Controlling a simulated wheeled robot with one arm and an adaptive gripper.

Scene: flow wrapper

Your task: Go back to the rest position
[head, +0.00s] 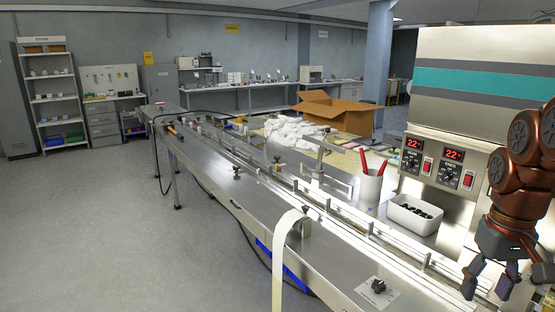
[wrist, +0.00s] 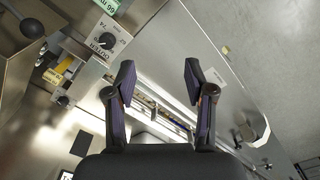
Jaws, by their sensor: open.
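My gripper (head: 490,283) hangs at the right edge of the head view, fingers pointing down, in front of the machine cabinet (head: 482,118) and over the near right part of the steel conveyor bench (head: 240,200). In the wrist view my gripper (wrist: 158,85) shows two dark fingers spread wide apart with nothing between them. Beyond the fingers lie the steel surface and a guide rail. The gripper touches nothing that I can see.
A white bin of black parts (head: 415,213) and a cup with red-handled tools (head: 369,188) stand on the bench left of my gripper. A dial plate (head: 378,287) lies on the near bench top. An open cardboard box (head: 335,112) stands farther back. The floor at left (head: 90,220) is clear.

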